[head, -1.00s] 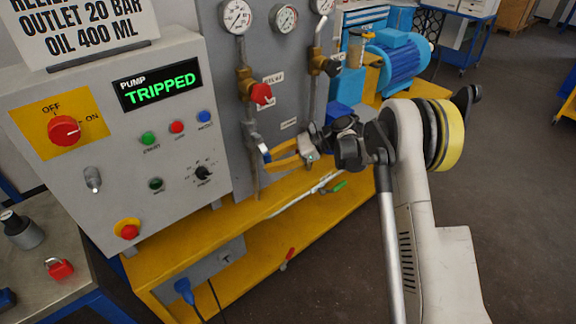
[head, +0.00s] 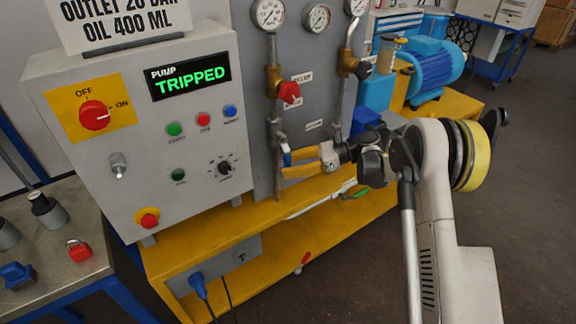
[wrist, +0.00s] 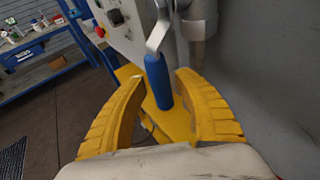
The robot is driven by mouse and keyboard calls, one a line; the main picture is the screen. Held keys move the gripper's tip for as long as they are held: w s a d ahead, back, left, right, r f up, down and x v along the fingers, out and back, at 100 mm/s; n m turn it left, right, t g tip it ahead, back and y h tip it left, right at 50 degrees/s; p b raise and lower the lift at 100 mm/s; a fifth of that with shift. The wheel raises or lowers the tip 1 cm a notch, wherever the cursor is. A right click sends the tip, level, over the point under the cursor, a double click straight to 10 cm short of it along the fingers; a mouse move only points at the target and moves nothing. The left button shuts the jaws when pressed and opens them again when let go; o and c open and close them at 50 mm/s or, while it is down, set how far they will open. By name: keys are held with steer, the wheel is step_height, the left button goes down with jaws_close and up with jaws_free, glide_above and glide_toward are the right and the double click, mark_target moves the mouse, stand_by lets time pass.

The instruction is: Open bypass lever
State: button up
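A lever with a blue handle (wrist: 158,80) and a bent metal arm hangs from the pipework; its label cannot be read, so I cannot confirm it is the bypass lever. It also shows in the head view (head: 287,157), at the lower end of the left pipe. My gripper (wrist: 158,78) has its two yellow fingers apart, one on each side of the blue handle. Narrow gaps show on both sides, so the fingers do not appear closed on it. In the head view my gripper (head: 286,163) reaches left to the lever, and its fingers partly overlap it.
A red valve knob (head: 289,92) sits above the lever. The control box (head: 140,200) stands left, its display reading "PUMP TRIPPED". A green handle (head: 355,193) and a yellow lower shelf (head: 270,275) lie below. A blue motor (head: 432,70) stands behind. Open floor lies right.

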stand_by(0.3)
steer(key=v, duration=1.2)
steer(key=shift+a+r, duration=0.1)
